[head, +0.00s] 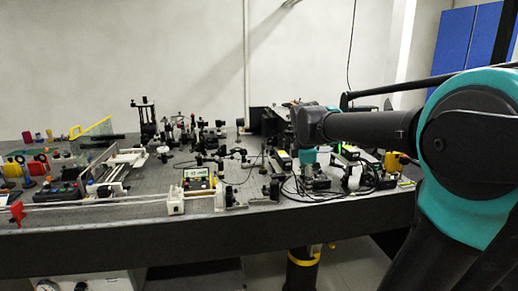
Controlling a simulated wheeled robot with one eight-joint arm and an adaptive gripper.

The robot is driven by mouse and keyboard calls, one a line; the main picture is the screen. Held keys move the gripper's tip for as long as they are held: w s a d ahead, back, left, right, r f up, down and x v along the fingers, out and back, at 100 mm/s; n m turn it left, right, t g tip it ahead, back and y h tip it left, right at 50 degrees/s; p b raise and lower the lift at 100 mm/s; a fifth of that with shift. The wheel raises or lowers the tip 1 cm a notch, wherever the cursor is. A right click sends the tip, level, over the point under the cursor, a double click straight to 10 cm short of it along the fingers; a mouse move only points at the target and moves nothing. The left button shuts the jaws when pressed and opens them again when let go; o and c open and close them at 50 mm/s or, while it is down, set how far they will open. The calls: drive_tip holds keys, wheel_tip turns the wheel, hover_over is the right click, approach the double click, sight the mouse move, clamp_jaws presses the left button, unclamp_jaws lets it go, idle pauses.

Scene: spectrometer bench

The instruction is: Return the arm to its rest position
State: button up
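My arm (370,126) comes in from the right, with a large teal and black joint close to the camera. It reaches left over the right part of the optical bench (110,217). At its far end a dark wrist and a teal section point down toward the bench top. My gripper (316,182) is small and dark there, among black parts and cables. I cannot make out its fingers, whether they are open or shut, or whether they touch or hold anything.
Black optical mounts (200,135) crowd the bench's middle. Black cables (292,188) loop beside my gripper. A display box (196,180) and a white block (176,203) stand nearer the front. A yellow-edged clear panel (92,138) stands at left. Air above the bench's left half is free.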

drive_tip(key=s+d+f+m+y, duration=0.1)
drive_tip(key=s+d+f+m, duration=0.2)
drive_tip(key=s+f+m, duration=1.5)
wheel_tip(320, 180, down, 5)
drive_tip(key=shift+s+r, duration=0.15)
drive_tip(key=shift+s, duration=0.95)
